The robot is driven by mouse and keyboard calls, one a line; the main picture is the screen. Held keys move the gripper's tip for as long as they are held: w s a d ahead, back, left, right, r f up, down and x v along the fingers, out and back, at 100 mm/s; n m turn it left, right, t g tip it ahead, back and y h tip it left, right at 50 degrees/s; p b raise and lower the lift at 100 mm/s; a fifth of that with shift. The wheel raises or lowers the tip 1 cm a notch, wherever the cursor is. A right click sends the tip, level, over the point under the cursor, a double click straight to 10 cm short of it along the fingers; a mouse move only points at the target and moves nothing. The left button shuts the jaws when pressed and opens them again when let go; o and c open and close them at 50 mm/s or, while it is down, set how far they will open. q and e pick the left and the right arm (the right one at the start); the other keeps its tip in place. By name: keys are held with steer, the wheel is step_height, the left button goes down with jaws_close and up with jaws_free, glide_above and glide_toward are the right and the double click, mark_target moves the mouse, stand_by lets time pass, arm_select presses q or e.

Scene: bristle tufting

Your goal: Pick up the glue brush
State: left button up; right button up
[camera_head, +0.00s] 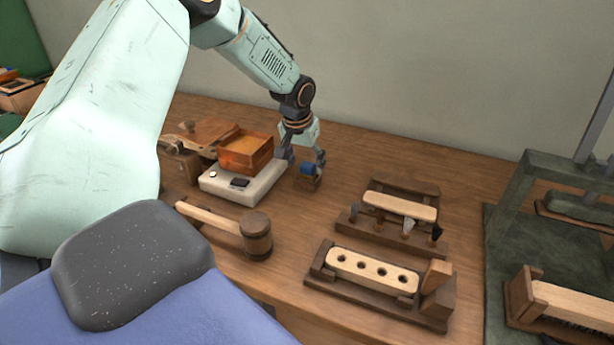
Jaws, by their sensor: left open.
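My left gripper (303,158) hangs over the back middle of the wooden bench, its fingers apart and pointing down. A small blue and brown object (310,172) is at its fingertips, close to the right finger. I cannot tell whether the fingers touch it, or whether it is the glue brush or a small pot. No other glue brush is clear to me. My right gripper is not in view.
A pale scale (243,190) carrying a wooden box (246,150) stands left of the gripper. A mallet (257,236) lies in front. Brush blocks in wooden holders (380,286) and a green-grey stand (508,195) are right. Bare bench (350,150) lies behind.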

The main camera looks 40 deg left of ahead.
mark_target(308, 174)
arm_select(q)
steer(key=shift+w+d+f+b, duration=0.15)
steer(key=shift+f+b, duration=0.05)
steer(key=shift+f, duration=0.4)
steer(key=shift+w+d+f+b, duration=0.1)
steer(key=shift+f+b, duration=0.05)
steer(key=shift+f, duration=0.4)
steer(key=shift+a+f, duration=0.2)
steer(key=shift+a, duration=0.1)
steer(key=shift+d+r, duration=0.15)
steer(key=shift+d, duration=0.05)
steer(key=c, duration=1.2)
